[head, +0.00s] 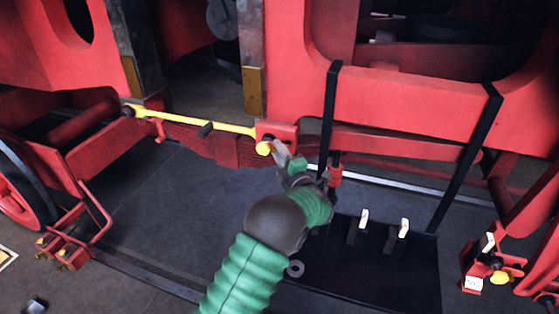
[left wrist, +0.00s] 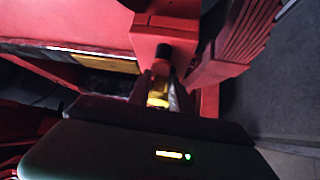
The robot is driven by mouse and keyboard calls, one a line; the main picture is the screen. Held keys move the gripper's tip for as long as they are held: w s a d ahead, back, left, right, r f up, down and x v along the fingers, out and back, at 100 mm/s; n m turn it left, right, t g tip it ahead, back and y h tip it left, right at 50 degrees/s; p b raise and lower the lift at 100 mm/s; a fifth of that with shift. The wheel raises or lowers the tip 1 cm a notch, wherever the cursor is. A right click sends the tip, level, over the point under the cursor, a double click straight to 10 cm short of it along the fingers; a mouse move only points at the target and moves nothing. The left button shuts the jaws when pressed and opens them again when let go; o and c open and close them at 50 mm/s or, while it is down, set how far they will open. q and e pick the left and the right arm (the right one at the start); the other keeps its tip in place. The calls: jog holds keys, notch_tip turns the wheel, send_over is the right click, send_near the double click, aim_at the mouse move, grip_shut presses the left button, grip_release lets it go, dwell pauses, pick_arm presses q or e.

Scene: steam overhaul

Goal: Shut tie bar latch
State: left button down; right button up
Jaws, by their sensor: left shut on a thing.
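In the left wrist view the yellow knob (left wrist: 158,94) sits between the fingers of my left gripper (left wrist: 160,96), below the red bracket (left wrist: 165,45). The gripper is shut on the knob. The latch's inner parts are hidden. My right gripper is out of view.
A black rack (head: 375,265) with pale-tipped handles hangs by black straps (head: 465,160) at the right. Red piping (head: 90,215) stands at lower left. Dark floor (head: 180,210) lies open below the bar.

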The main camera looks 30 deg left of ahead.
pick_arm(q)
jog(key=shift+f, duration=0.15)
jog(key=c, duration=1.5)
grip_release()
jog(key=shift+o, duration=0.7)
jog(key=shift+w+a, duration=0.1)
jog(key=shift+a, duration=0.05)
jog(key=b+v, duration=0.4)
jog(key=v, duration=1.2)
jog(key=shift+s+d+f, duration=0.2)
jog(key=shift+d, duration=0.15)
